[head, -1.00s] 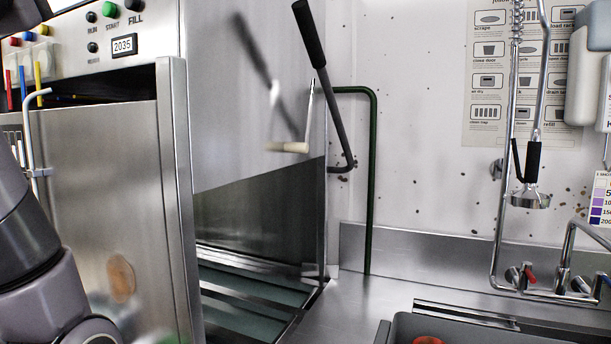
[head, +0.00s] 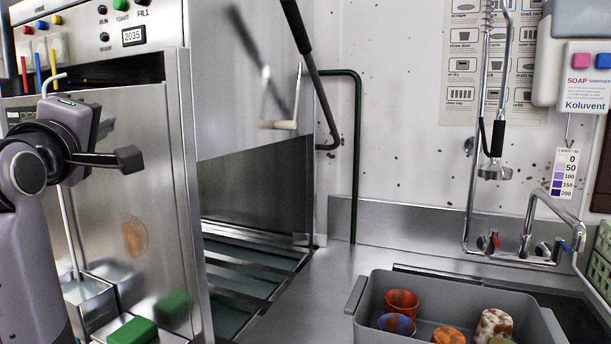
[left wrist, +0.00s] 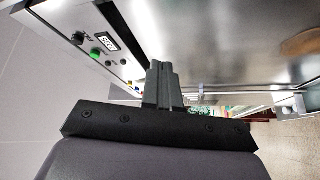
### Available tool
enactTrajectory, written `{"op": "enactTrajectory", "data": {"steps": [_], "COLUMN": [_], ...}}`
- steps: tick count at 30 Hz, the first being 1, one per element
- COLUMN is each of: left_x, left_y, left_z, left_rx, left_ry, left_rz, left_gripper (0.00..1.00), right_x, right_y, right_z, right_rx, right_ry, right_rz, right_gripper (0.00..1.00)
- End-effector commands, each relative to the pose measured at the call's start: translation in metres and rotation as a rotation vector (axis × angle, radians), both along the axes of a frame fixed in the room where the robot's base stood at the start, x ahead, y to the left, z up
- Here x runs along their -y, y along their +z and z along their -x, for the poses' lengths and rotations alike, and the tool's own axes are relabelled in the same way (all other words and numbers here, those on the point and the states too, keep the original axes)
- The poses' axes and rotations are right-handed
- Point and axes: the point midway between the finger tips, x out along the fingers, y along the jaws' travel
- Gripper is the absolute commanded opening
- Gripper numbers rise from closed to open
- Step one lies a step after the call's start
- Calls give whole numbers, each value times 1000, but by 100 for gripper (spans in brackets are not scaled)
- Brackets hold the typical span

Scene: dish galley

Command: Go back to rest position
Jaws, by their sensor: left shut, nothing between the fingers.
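My left gripper (head: 128,159) is in front of the steel side of the dish machine (head: 148,220), at the left of the head view. Its dark fingers are closed together and empty. In the left wrist view the shut fingers (left wrist: 162,84) point toward the machine's steel panel, with the button panel (left wrist: 100,50) at upper left. My right gripper is not in either view.
A grey bin (head: 450,309) with several cups stands at lower right, by the spray tap (head: 497,160). The machine's hood is partly raised over a slatted rack track (head: 250,270). A green block (head: 133,331) lies at lower left.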

Motion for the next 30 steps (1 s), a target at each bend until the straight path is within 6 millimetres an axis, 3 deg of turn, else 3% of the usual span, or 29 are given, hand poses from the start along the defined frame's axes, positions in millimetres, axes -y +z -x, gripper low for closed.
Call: {"op": "enactTrajectory", "data": {"steps": [1, 7, 14, 21, 26, 30], "left_x": [1, 9, 18, 30, 38, 45], "left_y": [-33, -146, -269, -382, -444, -488], "left_z": [-6, -7, 22, 84, 139, 195], "left_rx": [-69, -310, -578, -835, -987, -1104], "left_ry": [3, -15, -96, -250, -394, -543], "left_rz": [-50, -256, -492, -729, -876, -992], "left_gripper": [0, 0, 0, 0, 0, 0], "right_x": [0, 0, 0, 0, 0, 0], "right_y": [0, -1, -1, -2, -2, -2], "right_z": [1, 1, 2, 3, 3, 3], "right_rx": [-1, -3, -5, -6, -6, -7], "right_ry": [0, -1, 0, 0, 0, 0], "right_rz": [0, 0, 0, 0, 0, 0], "right_gripper": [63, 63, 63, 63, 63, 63]}}
